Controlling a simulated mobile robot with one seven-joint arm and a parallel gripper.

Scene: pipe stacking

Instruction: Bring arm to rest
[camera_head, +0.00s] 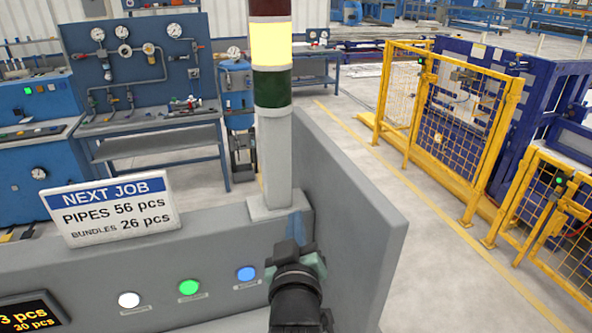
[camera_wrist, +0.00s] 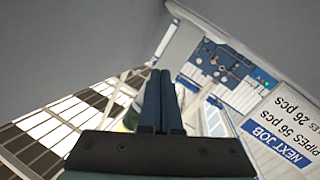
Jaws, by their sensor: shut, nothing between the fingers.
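My gripper (camera_head: 298,228) is in the lower middle of the head view, in front of the base of the signal tower (camera_head: 276,160) and close to the right side wall of the grey console (camera_head: 365,215). My arm reaches up to it from the bottom edge. In the wrist view the two dark blue fingers of my gripper (camera_wrist: 160,80) lie side by side, closed, with nothing held. The grey console wall (camera_wrist: 70,45) fills the upper left of that view, close to the fingers.
White, green and blue buttons (camera_head: 189,287) line the console front, left of my arm. A "NEXT JOB" sign (camera_head: 112,208) stands at the left, and a display (camera_head: 30,312) is at bottom left. Yellow fencing (camera_head: 450,130) stands beyond open floor at right.

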